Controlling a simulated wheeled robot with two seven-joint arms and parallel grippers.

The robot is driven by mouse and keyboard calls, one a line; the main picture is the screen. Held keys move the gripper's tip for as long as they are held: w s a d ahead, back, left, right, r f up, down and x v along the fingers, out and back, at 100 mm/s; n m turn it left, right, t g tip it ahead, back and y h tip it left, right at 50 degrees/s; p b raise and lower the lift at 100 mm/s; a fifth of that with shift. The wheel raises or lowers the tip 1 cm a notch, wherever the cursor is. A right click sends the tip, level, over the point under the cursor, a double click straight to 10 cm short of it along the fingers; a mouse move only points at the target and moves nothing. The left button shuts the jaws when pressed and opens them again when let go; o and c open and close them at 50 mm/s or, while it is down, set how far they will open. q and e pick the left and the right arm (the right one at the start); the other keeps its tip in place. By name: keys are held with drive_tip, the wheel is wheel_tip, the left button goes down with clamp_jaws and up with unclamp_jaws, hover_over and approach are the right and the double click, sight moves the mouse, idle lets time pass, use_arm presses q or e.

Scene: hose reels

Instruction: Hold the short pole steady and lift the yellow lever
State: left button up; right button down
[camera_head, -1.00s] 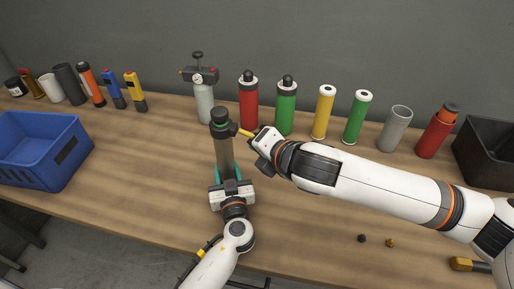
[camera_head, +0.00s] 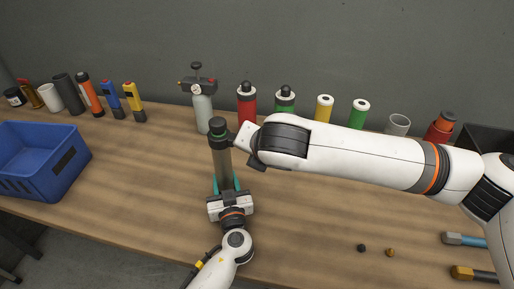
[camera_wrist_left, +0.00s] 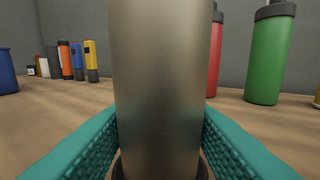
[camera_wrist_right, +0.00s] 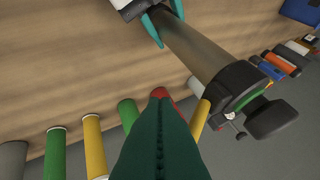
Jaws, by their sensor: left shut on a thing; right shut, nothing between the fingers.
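The short pole (camera_head: 222,165), grey-brown with a black cap, stands upright on the table. My left gripper (camera_head: 226,184) is shut around its lower part, teal fingers on both sides. The pole fills the middle of the left wrist view (camera_wrist_left: 160,70). In the right wrist view the pole (camera_wrist_right: 195,45) runs to its black head. The yellow lever (camera_wrist_right: 200,122) sticks out from that head, partly covered by my right gripper's shut, empty fingers (camera_wrist_right: 160,105). Whether they touch it I cannot tell. In the head view my right wrist hides the lever.
Red (camera_head: 246,105) and green (camera_head: 285,100) bottles and other cylinders line the back of the table. A pump canister (camera_head: 202,110) stands behind the pole. A blue crate (camera_head: 70,165) is at the left. The front middle is mostly clear.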

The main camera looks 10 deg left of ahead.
drive_tip(key=shift+r, duration=0.75)
wheel_tip(320, 180, down, 3)
drive_tip(key=s, duration=0.3)
drive_tip(key=s+r, duration=0.5)
drive_tip(key=r, duration=0.2)
drive_tip(key=shift+s+d+r, duration=0.2)
drive_tip(key=shift+d+r, duration=0.1)
drive_tip(key=shift+d, duration=0.05)
drive_tip(key=s+d, duration=0.4)
drive_tip(key=shift+s, duration=0.2)
